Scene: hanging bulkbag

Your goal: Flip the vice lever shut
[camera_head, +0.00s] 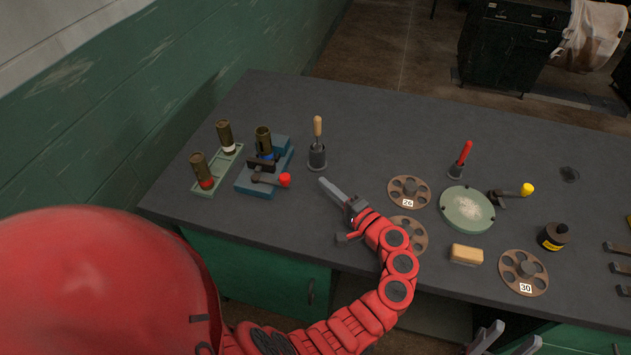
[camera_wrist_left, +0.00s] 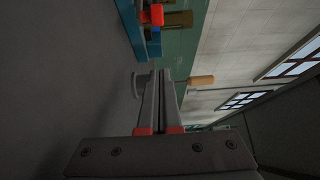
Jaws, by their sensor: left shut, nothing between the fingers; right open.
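The vice (camera_head: 262,180) is a blue block with dark jaws and a brass cylinder (camera_head: 263,138) standing in it. Its lever ends in a red knob (camera_head: 285,180) on the vice's right side. The vice also shows at the top of the left wrist view (camera_wrist_left: 130,30), with the red knob (camera_wrist_left: 152,14) beside it. My left gripper (camera_head: 323,182) is shut and empty, a short way right of the knob and apart from it; its fingers (camera_wrist_left: 160,75) show in the left wrist view. My right gripper (camera_head: 507,340) is open at the bottom edge, partly cut off.
A wooden-handled tool stands in a dark holder (camera_head: 317,157) behind my left fingertips. A green tray (camera_head: 226,170) with two brass cylinders is left of the vice. Perforated discs (camera_head: 409,191), a round green plate (camera_head: 467,210) and a tan block (camera_head: 466,255) lie to the right.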

